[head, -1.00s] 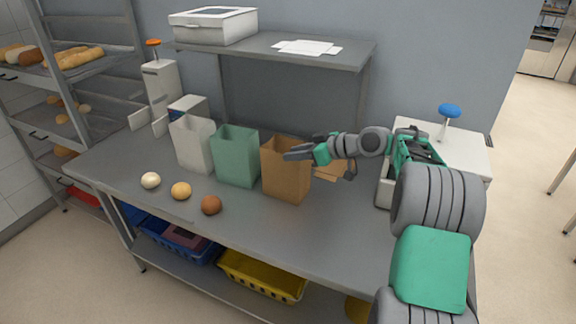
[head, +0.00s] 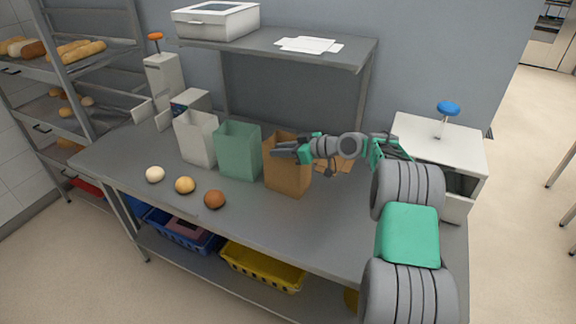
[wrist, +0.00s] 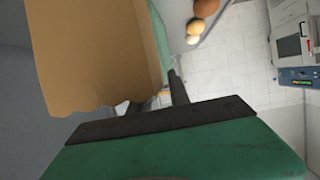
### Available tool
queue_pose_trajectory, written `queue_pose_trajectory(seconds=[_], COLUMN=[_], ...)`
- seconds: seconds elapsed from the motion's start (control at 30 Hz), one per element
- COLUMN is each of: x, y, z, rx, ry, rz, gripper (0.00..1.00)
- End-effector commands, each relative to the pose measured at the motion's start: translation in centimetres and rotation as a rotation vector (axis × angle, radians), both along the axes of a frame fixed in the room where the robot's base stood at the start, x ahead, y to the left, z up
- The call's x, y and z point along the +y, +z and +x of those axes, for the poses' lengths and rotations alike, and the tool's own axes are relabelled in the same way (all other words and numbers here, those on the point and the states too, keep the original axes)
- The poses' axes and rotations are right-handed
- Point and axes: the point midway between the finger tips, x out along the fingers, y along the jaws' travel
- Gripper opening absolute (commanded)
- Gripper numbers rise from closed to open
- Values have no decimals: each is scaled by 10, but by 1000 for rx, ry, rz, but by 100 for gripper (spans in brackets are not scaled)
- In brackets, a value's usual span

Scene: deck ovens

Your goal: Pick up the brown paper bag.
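The brown paper bag (head: 287,178) stands upright and open-topped on the grey metal table, at the right end of a row of three bags. My gripper (head: 284,148) is at its upper part, level with the rim, reaching in from the right and overlapping it. In the wrist view the brown bag (wrist: 95,50) fills the upper left, its jagged rim close to my palm. I cannot tell whether the fingers grip the bag wall.
A green bag (head: 238,152) and a white bag (head: 196,138) stand to the left. Three rolls, including a brown one (head: 214,199), lie in front. A shelf (head: 300,52) overhangs behind. A white machine (head: 437,140) stands right.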

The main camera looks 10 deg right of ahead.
Motion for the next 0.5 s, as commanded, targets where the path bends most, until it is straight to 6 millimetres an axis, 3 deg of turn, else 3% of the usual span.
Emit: queue_pose_trajectory(seconds=[0.27, 0.5], x=[0, 0], y=[0, 0], z=[0, 0], rx=[0, 0], ry=[0, 0], rz=[0, 0], gripper=[0, 0])
